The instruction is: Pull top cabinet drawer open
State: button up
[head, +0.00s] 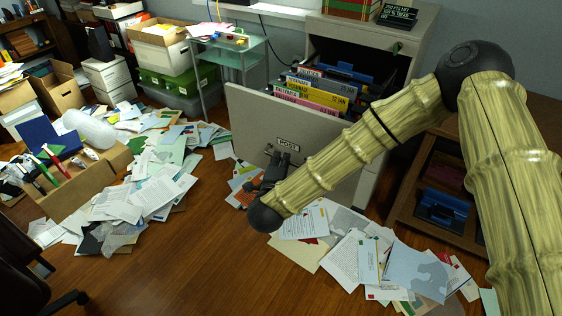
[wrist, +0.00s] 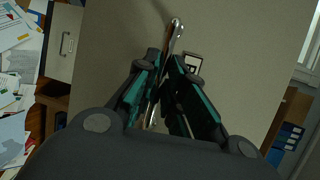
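The top drawer (head: 255,122) of the grey cabinet (head: 408,42) stands well out from the cabinet body, with colored folders (head: 312,92) showing inside. Its front carries a POST label (head: 288,144), and the label holder also shows in the wrist view (wrist: 192,63). My gripper (head: 279,165) is at the drawer front, just below the label. In the wrist view, my gripper (wrist: 166,75) has its fingers close together on the metal drawer handle (wrist: 176,28), which passes between them. My arm hides part of the drawer's right side in the head view.
Loose papers (head: 150,190) cover the floor at left and more papers (head: 370,262) lie below the drawer. A glass side table (head: 228,52) stands left of the cabinet. A wooden shelf (head: 440,175) is at right. Bare floor (head: 190,265) shows in the front.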

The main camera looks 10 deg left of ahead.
jog(key=o, duration=0.3)
jog(key=s+d+r, duration=0.1)
jog(key=s+r, duration=0.1)
jog(key=s, duration=0.9)
jog(key=shift+s, duration=0.35)
